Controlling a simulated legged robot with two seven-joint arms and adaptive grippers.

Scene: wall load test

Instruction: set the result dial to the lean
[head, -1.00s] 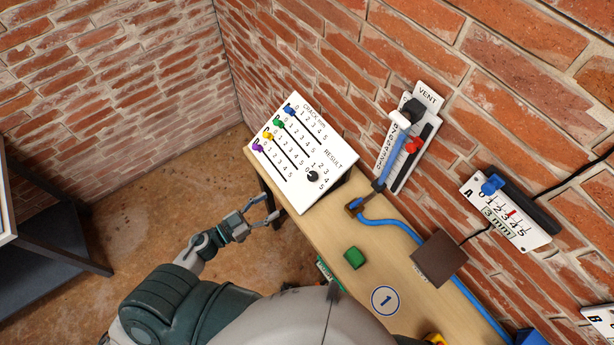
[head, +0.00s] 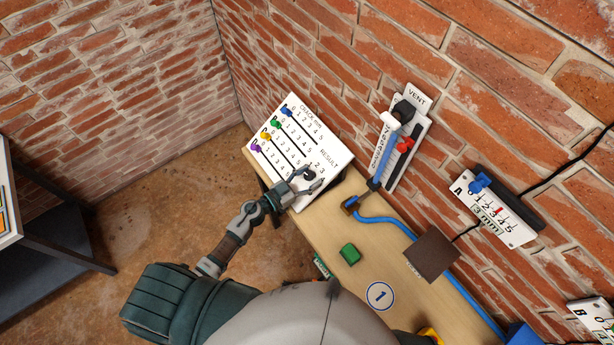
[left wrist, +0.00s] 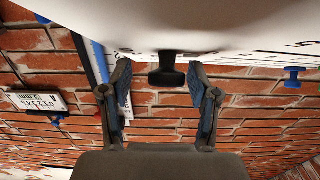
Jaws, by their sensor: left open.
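The result dial is a small black knob (head: 310,174) on the white panel (head: 297,130) marked CRACK mm and RESULT, with numbers around it. In the left wrist view the black knob (left wrist: 167,70) stands out from the white panel between my fingertips. My left gripper (head: 312,184) is at the lower part of the panel, its open fingers around or just short of the knob; contact cannot be told. In the left wrist view the open left gripper (left wrist: 160,82) has one finger on each side of the knob. The dial's pointer setting is not readable. My right gripper is not in view.
Coloured sliders, such as a blue one (head: 286,112), sit on the panel's left side. The wooden bench (head: 335,270) holds a green block (head: 349,254) and a brown plate (head: 432,255). A vent gauge (head: 397,145) and gauge A (head: 497,210) hang on the brick wall.

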